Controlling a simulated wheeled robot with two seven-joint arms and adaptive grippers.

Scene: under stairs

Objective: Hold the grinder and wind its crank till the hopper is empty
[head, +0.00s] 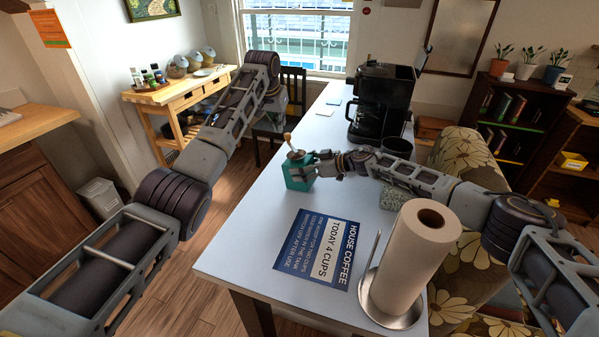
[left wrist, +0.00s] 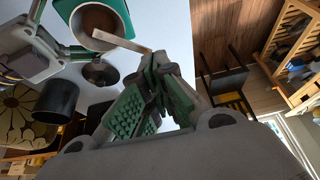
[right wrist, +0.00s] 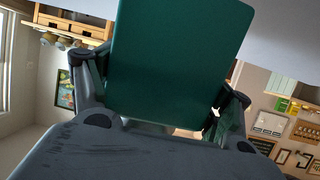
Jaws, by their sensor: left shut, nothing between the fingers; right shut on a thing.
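The teal grinder (head: 299,172) stands upright on the pale table, with its crank's wooden knob (head: 287,136) above its top. My right gripper (head: 316,166) is shut on the grinder's body from the right; its fingers flank the teal body in the right wrist view (right wrist: 165,75). In the left wrist view my left gripper (left wrist: 157,66) is shut and empty, its fingertips close to the outer end of the pale crank (left wrist: 120,41). Whether they touch it I cannot tell. The grinder's round opening (left wrist: 92,20) looks brown inside; its contents are unclear.
A black coffee maker (head: 380,100) stands behind, with a dark cup (head: 396,151) in front of it. A paper towel roll (head: 411,258) stands at the table's near right. A blue sign (head: 318,248) lies flat in front of the grinder. The table left of the sign is clear.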

